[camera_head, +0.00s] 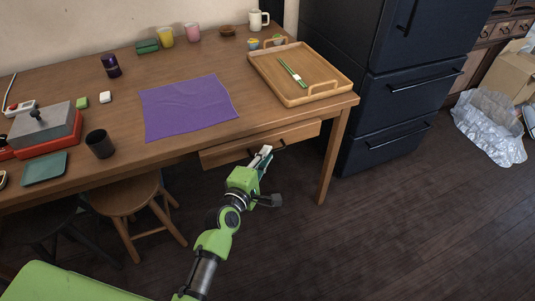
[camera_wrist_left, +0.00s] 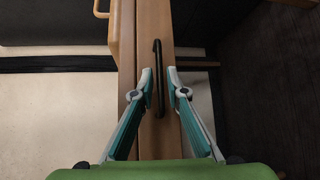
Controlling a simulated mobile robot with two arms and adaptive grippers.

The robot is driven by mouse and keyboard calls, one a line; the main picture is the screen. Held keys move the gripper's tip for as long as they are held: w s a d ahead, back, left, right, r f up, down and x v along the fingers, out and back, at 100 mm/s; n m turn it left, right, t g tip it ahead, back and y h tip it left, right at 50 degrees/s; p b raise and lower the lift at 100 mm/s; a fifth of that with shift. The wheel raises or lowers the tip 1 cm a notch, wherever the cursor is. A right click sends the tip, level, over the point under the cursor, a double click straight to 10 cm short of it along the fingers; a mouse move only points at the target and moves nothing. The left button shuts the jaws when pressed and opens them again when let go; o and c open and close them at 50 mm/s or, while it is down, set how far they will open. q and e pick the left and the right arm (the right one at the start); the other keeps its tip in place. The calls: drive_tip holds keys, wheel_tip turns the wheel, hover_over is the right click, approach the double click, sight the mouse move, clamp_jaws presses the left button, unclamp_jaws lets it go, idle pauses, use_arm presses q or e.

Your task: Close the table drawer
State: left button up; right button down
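The wooden table drawer (camera_head: 223,154) is under the front edge of the table (camera_head: 270,122), right of its middle. Its front face shows below the tabletop; how far it stands out is hard to tell. My left gripper (camera_head: 265,153) is at the drawer front, near its dark handle. In the left wrist view the black bar handle (camera_wrist_left: 158,60) runs along the drawer front (camera_wrist_left: 146,150). The left gripper's two fingers (camera_wrist_left: 160,76) are apart, one on each side of the handle, with a gap visible. My right gripper is in neither view.
A wooden tray (camera_head: 265,80), a purple cloth (camera_head: 187,105) and a dark cup (camera_head: 100,144) are on the tabletop. A round stool (camera_head: 125,195) is below at the left. A dark fridge (camera_head: 385,90) stands right of the table. The floor in front is clear.

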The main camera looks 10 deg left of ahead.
sight(258, 146)
use_arm(q)
drive_tip(key=shift+x, duration=0.9)
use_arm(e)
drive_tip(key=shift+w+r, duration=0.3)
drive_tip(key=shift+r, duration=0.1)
use_arm(q)
drive_tip(key=shift+c, duration=0.4)
